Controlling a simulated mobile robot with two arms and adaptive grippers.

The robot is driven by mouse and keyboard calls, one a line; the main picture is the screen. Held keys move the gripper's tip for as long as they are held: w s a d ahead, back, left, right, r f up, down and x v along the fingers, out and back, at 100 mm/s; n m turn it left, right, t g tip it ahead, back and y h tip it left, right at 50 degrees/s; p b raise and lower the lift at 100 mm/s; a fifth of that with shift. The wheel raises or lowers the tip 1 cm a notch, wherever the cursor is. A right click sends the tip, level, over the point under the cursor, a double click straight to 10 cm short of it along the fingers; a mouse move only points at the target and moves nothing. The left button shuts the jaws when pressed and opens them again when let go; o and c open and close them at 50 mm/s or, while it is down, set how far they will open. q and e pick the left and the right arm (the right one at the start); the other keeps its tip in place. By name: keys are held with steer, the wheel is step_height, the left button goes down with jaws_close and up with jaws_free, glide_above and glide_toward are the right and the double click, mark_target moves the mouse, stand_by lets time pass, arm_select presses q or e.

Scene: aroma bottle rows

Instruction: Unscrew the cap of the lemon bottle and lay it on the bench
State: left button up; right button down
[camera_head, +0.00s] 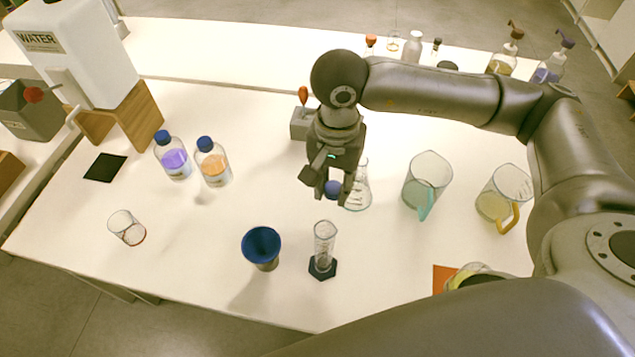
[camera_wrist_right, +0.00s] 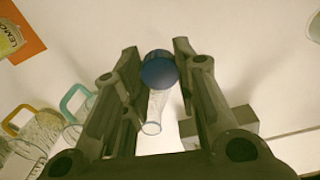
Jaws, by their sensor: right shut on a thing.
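My right gripper (camera_head: 335,190) is shut on a blue cap (camera_head: 333,188), held above the bench (camera_head: 390,265) near the conical flask. In the right wrist view the cap (camera_wrist_right: 159,70) sits between the two fingertips (camera_wrist_right: 158,68), with no bottle attached. The lemon bottle (camera_wrist_right: 10,38) shows only in part at the top left of the right wrist view, its yellow label reading LEMON, by an orange mat (camera_wrist_right: 25,25). In the head view a clear vessel with yellow (camera_head: 468,274) stands by the orange mat (camera_head: 442,279), partly hidden by my arm. My left gripper is out of view.
A conical flask (camera_head: 359,197) stands just behind the cap. A graduated cylinder (camera_head: 324,245) and a blue funnel-topped vessel (camera_head: 262,246) stand in front. Two handled beakers (camera_head: 427,178) (camera_head: 492,205) are to the right. Blue-capped purple (camera_head: 174,160) and orange (camera_head: 213,166) bottles stand left. The front right-centre bench is clear.

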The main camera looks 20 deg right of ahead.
steer(key=s+d+m, duration=0.1)
steer(key=s+m, duration=0.3)
steer(key=m, duration=0.1)
steer(key=m+p, duration=0.3)
steer(key=p, duration=0.1)
glide_above(307, 197)
steer(key=f, duration=0.6)
steer(key=s+f, duration=0.1)
steer(key=f, duration=0.2)
steer(key=shift+d+f, duration=0.1)
steer(key=shift+f, duration=0.15)
steer(key=shift+w+f, duration=0.35)
steer(key=shift+f, duration=0.1)
step_height(307, 197, down, 3)
steer(key=shift+w+r+p, duration=0.1)
steer(key=shift+p, duration=0.45)
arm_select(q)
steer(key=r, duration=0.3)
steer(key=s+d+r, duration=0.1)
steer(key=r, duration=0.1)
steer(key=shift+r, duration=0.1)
arm_select(e)
steer(key=shift+f, duration=0.25)
